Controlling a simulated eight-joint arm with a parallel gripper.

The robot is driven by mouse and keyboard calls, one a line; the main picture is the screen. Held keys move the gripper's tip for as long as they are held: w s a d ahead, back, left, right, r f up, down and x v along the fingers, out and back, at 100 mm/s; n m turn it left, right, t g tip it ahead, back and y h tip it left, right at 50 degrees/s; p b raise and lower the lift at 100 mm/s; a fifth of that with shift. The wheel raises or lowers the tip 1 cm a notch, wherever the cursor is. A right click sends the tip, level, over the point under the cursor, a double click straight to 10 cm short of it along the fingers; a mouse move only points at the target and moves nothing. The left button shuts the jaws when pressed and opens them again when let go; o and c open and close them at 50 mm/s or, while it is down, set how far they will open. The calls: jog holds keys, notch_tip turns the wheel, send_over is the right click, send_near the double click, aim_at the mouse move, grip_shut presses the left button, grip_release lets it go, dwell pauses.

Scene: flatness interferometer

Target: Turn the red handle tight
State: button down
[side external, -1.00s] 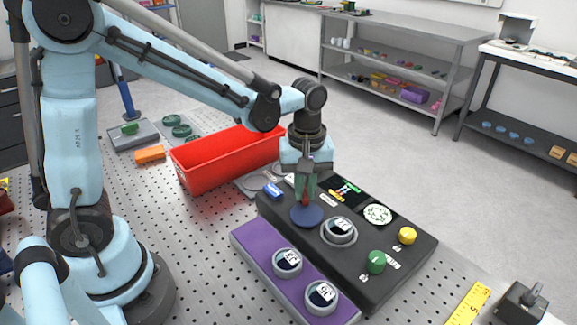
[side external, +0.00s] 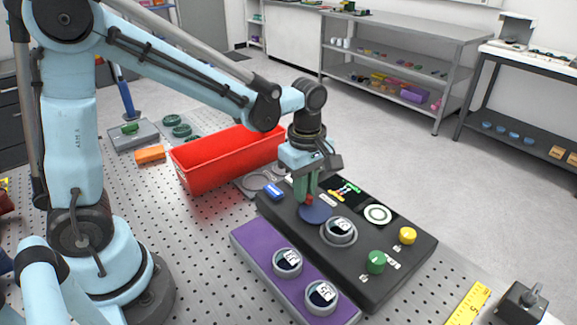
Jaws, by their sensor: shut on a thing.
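The red handle (side external: 308,203) stands on a blue disc (side external: 316,214) at the left end of a dark instrument box (side external: 381,285). My gripper (side external: 306,198) points down at it, with its green-tipped fingers shut on the handle. The fingers hide most of the handle. A round display (side external: 377,214) on the box shows concentric rings. A small screen (side external: 343,191) with coloured marks lies behind the handle. A grey ring holding a numbered disc (side external: 339,229) sits right of the handle.
A green knob (side external: 376,262) and a yellow knob (side external: 407,235) stand on the box. A purple tray (side external: 252,252) with two numbered discs lies in front. A red bin (side external: 200,171) stands behind left.

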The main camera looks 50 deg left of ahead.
aim_at(298, 206)
dwell(0.3)
jog(key=c, duration=1.1)
grip_release()
jog(key=shift+c, duration=0.2)
notch_tip(298, 206, up, 12)
jog(key=s+a+f+m+t, duration=0.4)
jog(key=s+m+t, duration=0.3)
jog(key=m, duration=1)
jog(key=shift+s+f+m, duration=0.25)
jog(key=shift+f+m, duration=0.05)
jog(key=shift+f, duration=0.1)
